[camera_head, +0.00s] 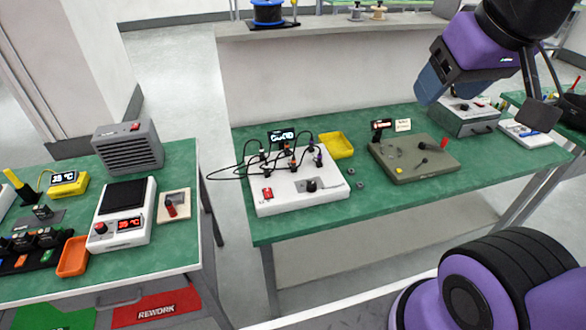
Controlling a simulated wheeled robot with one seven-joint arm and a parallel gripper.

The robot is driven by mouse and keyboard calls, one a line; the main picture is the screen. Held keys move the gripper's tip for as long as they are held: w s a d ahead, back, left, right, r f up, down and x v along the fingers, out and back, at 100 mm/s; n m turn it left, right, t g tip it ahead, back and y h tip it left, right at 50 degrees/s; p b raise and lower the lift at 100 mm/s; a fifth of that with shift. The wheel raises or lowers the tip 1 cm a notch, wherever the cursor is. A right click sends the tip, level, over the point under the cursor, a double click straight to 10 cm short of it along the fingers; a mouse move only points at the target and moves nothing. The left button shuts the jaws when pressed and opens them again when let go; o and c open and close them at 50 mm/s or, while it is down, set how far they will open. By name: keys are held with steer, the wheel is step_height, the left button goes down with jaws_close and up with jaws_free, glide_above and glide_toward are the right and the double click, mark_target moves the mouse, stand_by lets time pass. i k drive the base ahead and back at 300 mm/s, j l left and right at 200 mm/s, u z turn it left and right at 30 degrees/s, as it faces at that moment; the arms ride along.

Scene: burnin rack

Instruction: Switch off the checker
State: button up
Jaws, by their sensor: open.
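No label that I can read names the checker. An olive-grey box (399,174) on the middle green bench has a small dark display (381,126) at its back left, dark controls and a red-tipped part (444,144) on the right. To its left, a white box (274,208) has a lit display (282,138), a red switch (267,193), a black knob (311,185) and several black cables plugged into its top. The switch positions are too small to tell.
A yellow tray (338,146) stands between the boxes. A grey instrument (468,118) and a white device (525,134) stand at the bench's right. The left bench holds a red-display heater (122,225), a grey vented unit (128,150) and an orange tray (73,257). The middle bench's front strip is clear.

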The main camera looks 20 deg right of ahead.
mark_target(267, 192)
steer(key=l+u, duration=0.1)
steer(key=u, duration=0.3)
steer(key=l+u, duration=0.15)
steer(key=u, duration=0.3)
steer(key=i+l+u, duration=0.1)
steer(key=u, duration=0.3)
steer(key=l+u, duration=0.2)
steer(key=u, duration=0.2)
